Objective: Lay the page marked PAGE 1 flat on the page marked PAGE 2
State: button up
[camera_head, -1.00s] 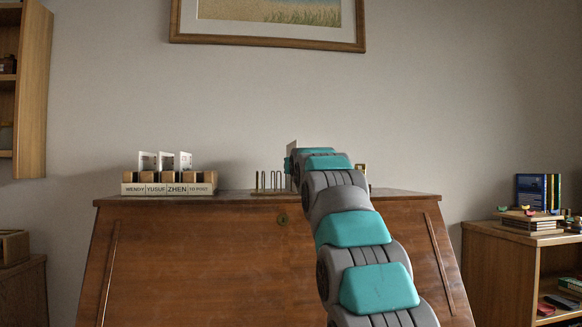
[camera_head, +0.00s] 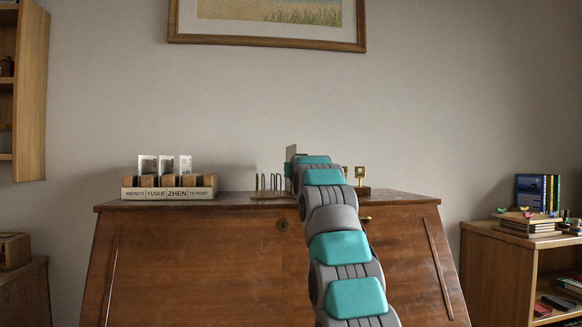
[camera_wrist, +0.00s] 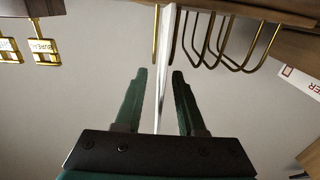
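No PAGE 1 or PAGE 2 marking is readable in either view. In the wrist view a thin white sheet (camera_wrist: 168,50), seen edge-on, stands between the two fingers of my gripper (camera_wrist: 159,72). The fingers are apart, with a gap on each side of the sheet near the tips. In the head view a pale sheet (camera_head: 291,151) shows just above the end of my arm, which hides most of it and my gripper. A wire rack (camera_head: 268,184) stands on the wooden desk top (camera_head: 235,200), beside the end of my arm.
Brass wire loops (camera_wrist: 240,45) stand close to the right finger. Brass tags (camera_wrist: 45,50) hang at the left; they show behind my arm in the head view (camera_head: 360,175). A name block with upright cards (camera_head: 168,192) stands at the desk's left. A bookshelf (camera_head: 500,265) is at right.

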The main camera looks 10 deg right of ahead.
grip_shut()
dwell(0.3)
dwell(0.3)
